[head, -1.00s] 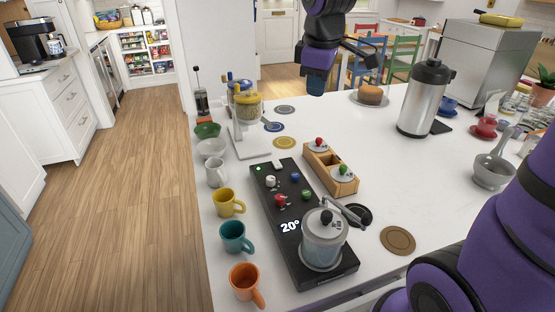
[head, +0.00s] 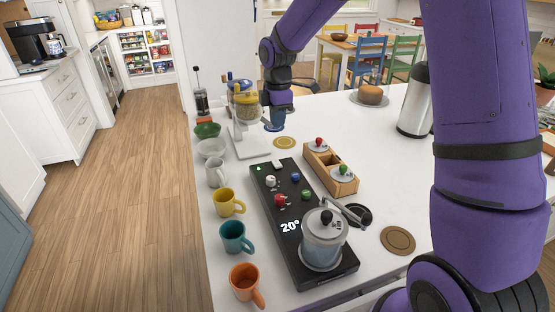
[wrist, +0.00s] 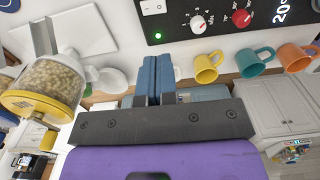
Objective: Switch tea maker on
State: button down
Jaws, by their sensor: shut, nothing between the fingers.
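The tea maker is a long black base (head: 272,208) on the white counter, with a glass kettle (head: 324,240) on its near end. Its display reads 20°, and a green light (head: 258,168) glows at its far end. A white rocker switch (head: 278,164) sits beside the light. In the wrist view the switch (wrist: 152,7) is at the top, with the green light (wrist: 158,40) below it. My gripper (head: 274,124) is beyond the base's far end, above the counter, apart from the switch. Its blue fingers (wrist: 154,72) are together and empty.
A dispenser with a yellow-lidded jar (head: 246,108) stands close left of my gripper. Several mugs line the counter's left edge, including a yellow one (head: 229,203). A wooden holder (head: 330,168) with red and green knobs is right of the base.

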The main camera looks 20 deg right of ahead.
jog(key=shift+w, duration=0.1)
dwell(0.4)
jog(key=shift+w+r, duration=0.15)
jog(key=shift+w, duration=0.6)
notch_tip(320, 180, up, 11)
dwell(0.5)
dwell(0.3)
